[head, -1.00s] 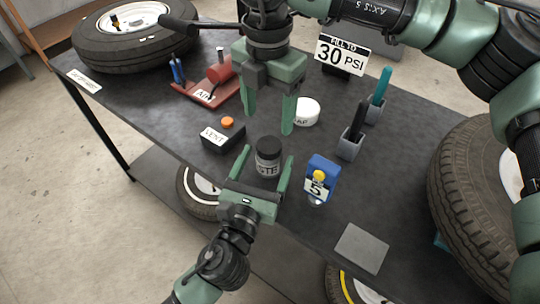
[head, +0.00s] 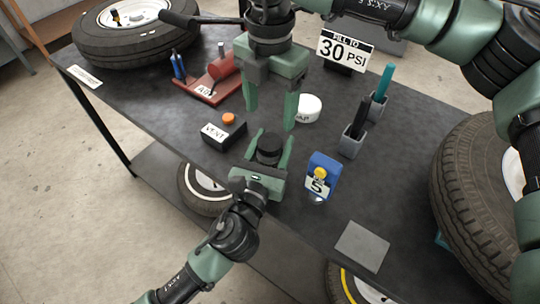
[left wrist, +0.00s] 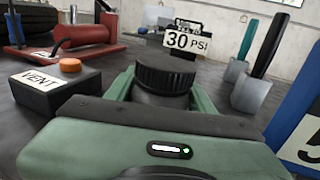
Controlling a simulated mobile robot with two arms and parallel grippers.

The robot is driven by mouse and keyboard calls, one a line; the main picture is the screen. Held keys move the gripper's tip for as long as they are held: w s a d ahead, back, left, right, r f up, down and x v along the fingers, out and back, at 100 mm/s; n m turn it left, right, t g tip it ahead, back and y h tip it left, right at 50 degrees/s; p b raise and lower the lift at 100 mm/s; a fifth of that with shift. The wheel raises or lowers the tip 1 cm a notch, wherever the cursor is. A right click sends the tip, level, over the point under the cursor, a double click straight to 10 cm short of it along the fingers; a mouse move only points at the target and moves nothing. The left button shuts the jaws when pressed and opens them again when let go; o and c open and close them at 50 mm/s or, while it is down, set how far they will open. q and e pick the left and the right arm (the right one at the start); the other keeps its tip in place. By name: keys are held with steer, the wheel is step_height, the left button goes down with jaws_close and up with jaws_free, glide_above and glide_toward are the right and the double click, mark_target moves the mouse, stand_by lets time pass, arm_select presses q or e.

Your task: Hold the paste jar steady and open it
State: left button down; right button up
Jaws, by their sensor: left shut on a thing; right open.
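The paste jar (head: 268,147) stands upright on the dark table with its ribbed black lid on. Its lid also shows in the left wrist view (left wrist: 166,77). My left gripper (head: 270,146) is shut on the jar, with one green finger on each side below the lid; its palm hides the jar's label and lower body. My right gripper (head: 270,117) is open and empty, pointing down above and a little behind the jar, its fingers apart.
A black VENT box (head: 222,132) with an orange button stands left of the jar, a blue 5 device (head: 321,177) to the right. A grey pad (head: 362,246) lies front right.

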mark_target(270, 141)
steer(key=m, duration=0.3)
steer(key=shift+m, duration=0.4)
steer(key=shift+f+m, duration=0.2)
steer(key=shift+m, duration=0.1)
step_height(270, 141, down, 8)
steer(key=shift+r, duration=0.2)
